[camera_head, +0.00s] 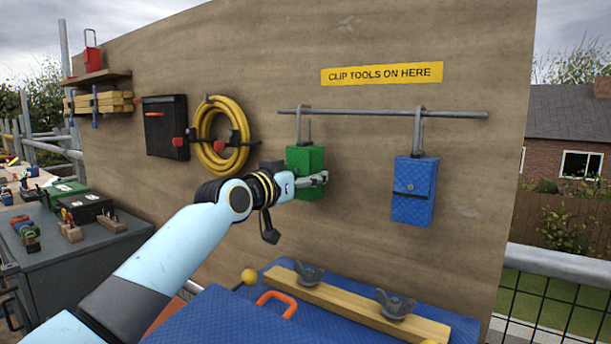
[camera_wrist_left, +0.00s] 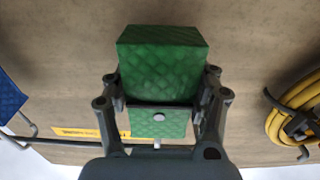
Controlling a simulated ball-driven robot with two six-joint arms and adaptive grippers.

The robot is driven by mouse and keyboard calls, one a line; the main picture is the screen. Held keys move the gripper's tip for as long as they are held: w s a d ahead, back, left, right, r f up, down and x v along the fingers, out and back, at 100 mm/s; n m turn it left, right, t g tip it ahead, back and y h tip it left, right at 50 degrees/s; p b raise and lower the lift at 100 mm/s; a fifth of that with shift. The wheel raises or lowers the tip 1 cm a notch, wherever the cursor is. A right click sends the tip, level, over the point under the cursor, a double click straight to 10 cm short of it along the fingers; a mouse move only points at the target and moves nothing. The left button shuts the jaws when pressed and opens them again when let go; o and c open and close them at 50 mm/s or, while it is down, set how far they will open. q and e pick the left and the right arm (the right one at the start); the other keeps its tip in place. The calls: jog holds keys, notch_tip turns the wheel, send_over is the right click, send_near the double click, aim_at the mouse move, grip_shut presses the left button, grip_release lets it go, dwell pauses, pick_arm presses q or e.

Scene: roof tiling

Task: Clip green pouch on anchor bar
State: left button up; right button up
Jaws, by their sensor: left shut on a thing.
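The green pouch (camera_head: 303,158) is upright just below the left part of the grey anchor bar (camera_head: 365,112), in front of the wooden board. Its grey hook (camera_head: 299,122) reaches up to the bar and appears to loop over it; whether it bears the weight cannot be told. My left gripper (camera_head: 314,181) is shut on the green pouch, near its lower half. In the left wrist view the green pouch (camera_wrist_left: 162,66) sits between the fingers; its hook is mostly hidden there. My right gripper is not in view.
A blue pouch (camera_head: 413,190) hangs by its hook from the bar's right part. A yellow sign (camera_head: 382,73) is above the bar. A yellow hose coil (camera_head: 198,135) and a black case (camera_head: 164,127) are to the left. A blue box (camera_head: 225,318) stands below.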

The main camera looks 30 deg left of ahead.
pick_arm(q)
jog(key=shift+r, duration=0.1)
jog(key=o, duration=1.6)
jog(key=shift+o, duration=0.2)
jog(key=shift+s+f, duration=0.15)
jog(key=shift+f, duration=0.05)
jog(key=s+a, duration=0.1)
jog(key=s, duration=0.6)
jog(key=shift+s, duration=0.25)
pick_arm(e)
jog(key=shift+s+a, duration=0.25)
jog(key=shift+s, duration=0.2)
pick_arm(q)
jog(key=shift+r, duration=0.2)
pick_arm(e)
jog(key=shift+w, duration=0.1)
